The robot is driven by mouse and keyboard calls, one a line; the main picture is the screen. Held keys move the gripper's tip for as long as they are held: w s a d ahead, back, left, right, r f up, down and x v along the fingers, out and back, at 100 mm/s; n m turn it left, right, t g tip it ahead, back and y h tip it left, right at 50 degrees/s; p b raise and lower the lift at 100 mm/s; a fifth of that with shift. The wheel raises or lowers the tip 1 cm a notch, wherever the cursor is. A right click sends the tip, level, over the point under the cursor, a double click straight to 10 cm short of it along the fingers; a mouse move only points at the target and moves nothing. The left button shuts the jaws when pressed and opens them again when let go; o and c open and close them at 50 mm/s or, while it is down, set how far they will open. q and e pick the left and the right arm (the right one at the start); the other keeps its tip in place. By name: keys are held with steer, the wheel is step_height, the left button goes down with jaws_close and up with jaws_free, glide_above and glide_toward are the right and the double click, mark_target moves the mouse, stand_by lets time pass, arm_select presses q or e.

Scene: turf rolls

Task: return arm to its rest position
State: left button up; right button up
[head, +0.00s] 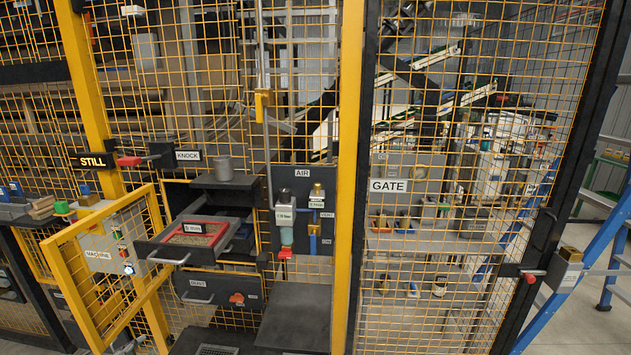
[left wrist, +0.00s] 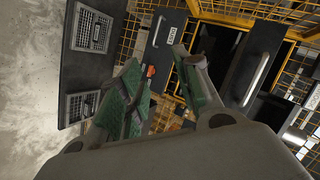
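My left gripper (left wrist: 157,62) shows in the left wrist view with its two green-padded fingers apart. It is open, and nothing is seen held between the fingers. Beyond them are a dark drawer front with a pale handle (left wrist: 261,68) and a labelled dark panel (left wrist: 163,22); the gripper's exact distance from these cannot be told. I cannot clearly make out the left gripper in the head view. My right gripper is not in either view.
A yellow mesh fence with a closed-looking GATE panel (head: 388,185) stands ahead. An open drawer (head: 168,253) with a red frame juts out at left. A yellow mesh door (head: 78,268) with a MACHINE box stands swung out. A blue ladder (head: 590,250) is at right.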

arm_select(q)
steer(key=s+d+f+n+g, duration=0.45)
steer(key=s+d+f, duration=0.25)
steer(key=s+d, duration=0.2)
steer(key=s+d+n+g+h, duration=0.35)
steer(key=s+d, duration=0.45)
steer(key=d, duration=0.6)
step_height(320, 180, down, 32)
steer(key=s+g, duration=0.1)
steer(key=s, duration=0.2)
steer(key=s+a+f, duration=0.2)
steer(key=s+f, duration=0.8)
steer(key=s, duration=0.1)
steer(key=s+a+f+g, duration=0.1)
steer(key=s+a+f, duration=0.1)
steer(key=s+f, duration=0.8)
steer(key=shift+s+f+g, duration=0.2)
steer(key=shift+s+g, duration=0.1)
steer(key=shift+s, duration=0.3)
